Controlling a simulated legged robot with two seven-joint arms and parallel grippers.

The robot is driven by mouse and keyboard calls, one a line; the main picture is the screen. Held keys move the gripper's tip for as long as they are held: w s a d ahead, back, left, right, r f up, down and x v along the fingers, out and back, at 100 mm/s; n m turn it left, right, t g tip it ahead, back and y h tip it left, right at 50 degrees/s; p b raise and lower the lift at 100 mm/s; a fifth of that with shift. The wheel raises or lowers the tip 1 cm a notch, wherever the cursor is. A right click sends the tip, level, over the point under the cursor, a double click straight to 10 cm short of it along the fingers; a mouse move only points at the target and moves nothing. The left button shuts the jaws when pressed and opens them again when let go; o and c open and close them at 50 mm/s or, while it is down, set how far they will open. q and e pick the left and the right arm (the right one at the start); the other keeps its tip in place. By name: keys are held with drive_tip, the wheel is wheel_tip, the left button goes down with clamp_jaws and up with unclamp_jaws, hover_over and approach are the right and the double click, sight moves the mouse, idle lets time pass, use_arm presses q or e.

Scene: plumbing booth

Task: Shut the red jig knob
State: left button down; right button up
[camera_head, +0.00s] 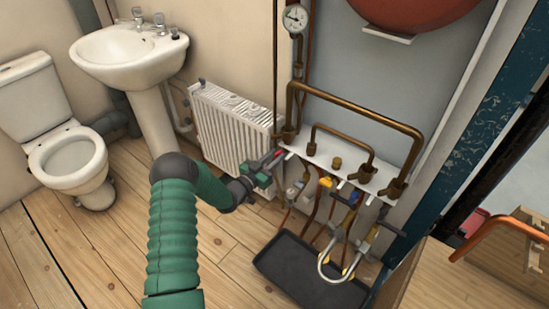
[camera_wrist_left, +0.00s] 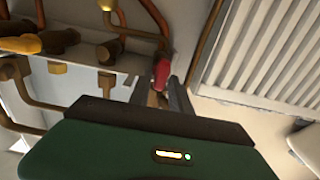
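The red jig knob (camera_head: 278,152) is small and sits at the left end of the pale pipe bracket in the head view. In the left wrist view the red knob (camera_wrist_left: 161,73) shows at the tips of my left gripper (camera_wrist_left: 157,90), between its two fingers. The fingers stand apart, and some room seems to show beside the knob. In the head view my left gripper (camera_head: 268,165) comes in from the lower left and partly hides the knob's surroundings. Whether a finger touches the knob cannot be told. My right gripper does not show.
The pale bracket (camera_head: 322,157) carries copper pipes (camera_head: 355,108) and brass fittings. A white radiator (camera_head: 228,125) stands close left of the gripper. A basin (camera_head: 130,55) and toilet (camera_head: 68,155) are farther left.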

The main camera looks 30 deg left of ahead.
use_arm(q)
drive_tip(key=shift+f+m, duration=0.1)
drive_tip(key=shift+m, duration=0.3)
drive_tip(key=shift+s+d+f+m+b, duration=0.1)
drive_tip(key=shift+d+f+m+b, duration=0.3)
drive_tip(key=shift+m, duration=2.45)
drive_tip(key=shift+a+f+m+b, duration=0.1)
drive_tip(key=shift+m+b, duration=0.65)
drive_tip(key=shift+m, duration=2.15)
drive_tip(key=shift+s+d+f+m+b, duration=0.1)
drive_tip(key=shift+d+f+m+b, duration=0.3)
drive_tip(key=shift+m, duration=2.45)
drive_tip(key=shift+a+r, duration=0.1)
drive_tip(key=shift+r, duration=0.05)
drive_tip(key=c, duration=1.4)
unclamp_jaws()
drive_tip(key=shift+r, duration=0.1)
drive_tip(key=shift+a+r, duration=0.1)
